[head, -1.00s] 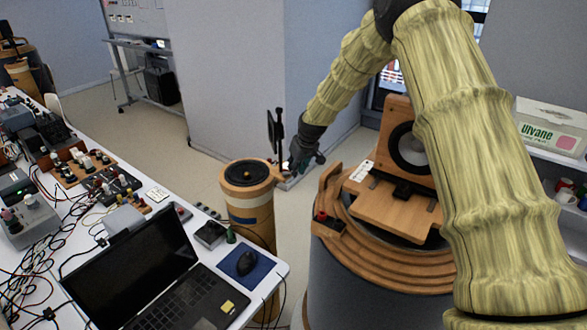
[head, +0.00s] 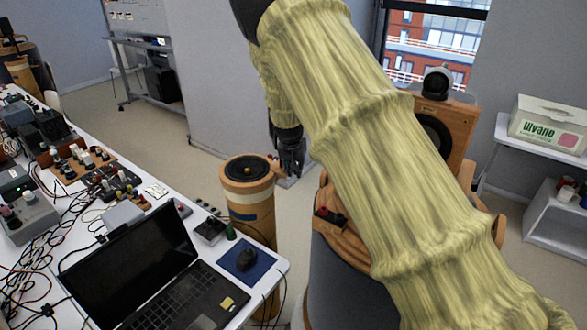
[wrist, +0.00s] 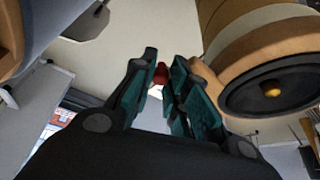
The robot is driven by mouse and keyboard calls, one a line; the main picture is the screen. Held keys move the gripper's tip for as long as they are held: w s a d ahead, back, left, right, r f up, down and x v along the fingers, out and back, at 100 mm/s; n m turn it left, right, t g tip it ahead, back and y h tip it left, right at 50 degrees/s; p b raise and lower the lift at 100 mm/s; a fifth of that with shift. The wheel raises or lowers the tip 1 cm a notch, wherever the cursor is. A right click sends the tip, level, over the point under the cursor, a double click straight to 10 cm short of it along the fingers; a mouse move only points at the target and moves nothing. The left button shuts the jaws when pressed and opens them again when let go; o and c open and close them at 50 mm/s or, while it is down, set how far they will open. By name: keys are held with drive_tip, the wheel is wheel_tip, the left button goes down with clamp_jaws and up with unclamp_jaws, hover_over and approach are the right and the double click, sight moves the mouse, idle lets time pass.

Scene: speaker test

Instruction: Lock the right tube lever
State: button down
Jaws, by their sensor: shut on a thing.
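A wooden tube (head: 250,205) with a black round top stands beyond the desk in the head view. Its top also shows at the right of the wrist view (wrist: 275,92). My gripper (head: 291,165) is beside it, at the right of its rim. In the wrist view my gripper (wrist: 163,78) has its dark green fingers close together, with a small red knob (wrist: 161,73) between their tips. The knob seems to be the lever's end, but the rest of the lever is hidden. I cannot tell whether the lever is locked.
A large round wooden stand with a speaker (head: 459,125) is at the right, mostly behind my arm. A desk with a laptop (head: 150,270), a mouse (head: 246,260) and cabled instruments fills the left. A white shelf (head: 500,150) stands at the far right.

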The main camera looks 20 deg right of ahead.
drive_tip(key=shift+s+a+m, duration=0.1)
drive_tip(key=shift+m, duration=0.4)
drive_tip(key=c, duration=1.4)
unclamp_jaws()
drive_tip(key=shift+v, duration=3.8)
drive_tip(key=shift+a, duration=0.15)
